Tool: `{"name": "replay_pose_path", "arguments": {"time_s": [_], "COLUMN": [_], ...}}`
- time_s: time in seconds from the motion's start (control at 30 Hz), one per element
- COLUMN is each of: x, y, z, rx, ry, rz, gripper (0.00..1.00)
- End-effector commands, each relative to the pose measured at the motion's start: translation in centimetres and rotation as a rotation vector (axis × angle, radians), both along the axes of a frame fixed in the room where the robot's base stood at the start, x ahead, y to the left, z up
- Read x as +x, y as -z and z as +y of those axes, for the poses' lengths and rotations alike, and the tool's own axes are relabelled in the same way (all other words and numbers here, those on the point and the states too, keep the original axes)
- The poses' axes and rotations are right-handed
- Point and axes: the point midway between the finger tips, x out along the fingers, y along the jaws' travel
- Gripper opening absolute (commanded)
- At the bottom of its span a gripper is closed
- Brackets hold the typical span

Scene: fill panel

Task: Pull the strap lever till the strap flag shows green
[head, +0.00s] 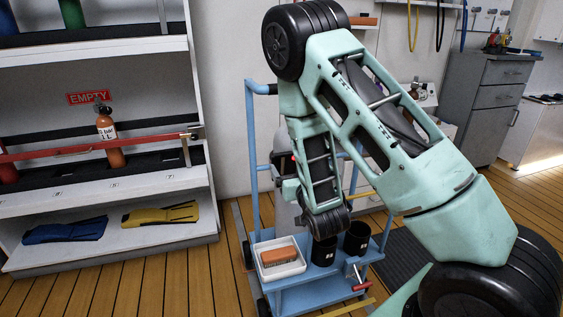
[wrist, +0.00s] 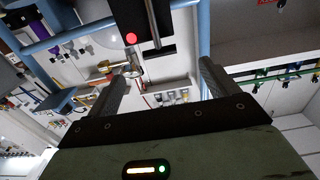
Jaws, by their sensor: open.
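In the wrist view the strap flag (wrist: 131,38) is a round red spot on a dark box. Beside it a metal bar, which looks like the strap lever (wrist: 152,20), runs along the box. My gripper (wrist: 160,74) is open, its two dark fingers wide apart, with nothing held between them. The box and bar are ahead of the fingers at the top of the view, apart from both. In the head view my arm covers much of the blue cart (head: 309,298), and I cannot clearly make out the fingers or lever there.
The cart carries a white tray with an orange-brown block (head: 279,256), black cups (head: 324,250) and a red-handled fitting (head: 361,286). At left a white shelf (head: 125,238) holds an orange bottle (head: 109,140) and blue and yellow fins. Grey drawers (head: 496,105) stand at right.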

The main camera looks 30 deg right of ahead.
Motion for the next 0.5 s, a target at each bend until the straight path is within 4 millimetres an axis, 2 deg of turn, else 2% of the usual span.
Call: {"name": "replay_pose_path", "arguments": {"time_s": [0.03, 0.3, 0.5], "x": [1.2, 6.4, 9.2], "y": [-0.2, -0.1, -0.1], "z": [-0.3, -1.9, -2.7], "rx": [0.0, -0.001, -0.002], "ry": [0.0, 0.0, 0.001], "rz": [-0.005, -0.002, -0.002], "gripper": [0.86, 0.86, 0.86]}}
